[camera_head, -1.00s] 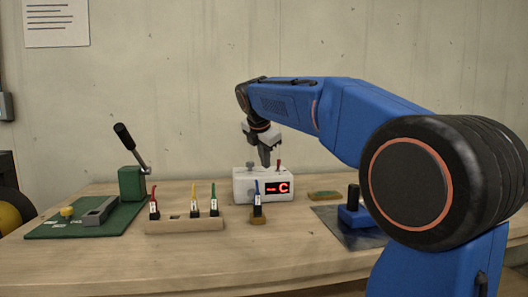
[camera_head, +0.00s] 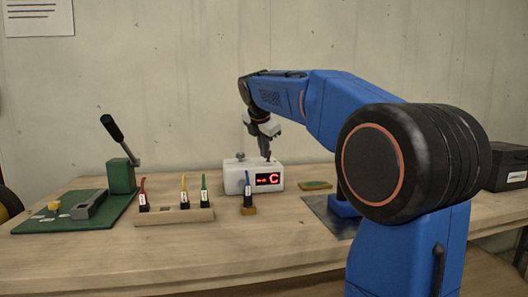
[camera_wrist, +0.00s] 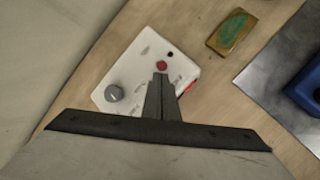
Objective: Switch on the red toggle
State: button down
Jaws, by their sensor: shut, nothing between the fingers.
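The white control box (camera_head: 236,186) stands on the wooden bench, with a red lit display (camera_head: 268,179) on its front. In the wrist view the box (camera_wrist: 122,70) shows from above, with a grey knob (camera_wrist: 114,93) and the red toggle (camera_wrist: 161,65). My gripper (camera_wrist: 160,77) is shut and empty, its fingertips right at the red toggle; I cannot tell whether they touch it. In the head view my gripper (camera_head: 267,157) hangs over the right part of the box and hides the toggle.
A green-topped block (camera_wrist: 232,31) and a metal plate (camera_wrist: 268,70) lie right of the box.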

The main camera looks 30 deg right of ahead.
jog(key=shift+w+d+r+g, duration=0.15)
jog(key=shift+w+r+g, duration=0.15)
jog(key=shift+w+g, duration=0.3)
dwell(0.3)
jog(key=shift+w+d+r+g+y, duration=0.15)
jog(key=shift+w+g+y, duration=0.15)
jog(key=shift+g, duration=0.4)
jog(key=shift+w+d+r, duration=0.15)
jog(key=shift+w, duration=0.3)
jog(key=shift+w+d+r, duration=0.1)
jog(key=shift+w, duration=0.35)
jog(key=shift+s, duration=0.1)
jog(key=shift+r, duration=0.1)
jog(key=shift+r, duration=0.75)
jog(key=shift+a, duration=0.1)
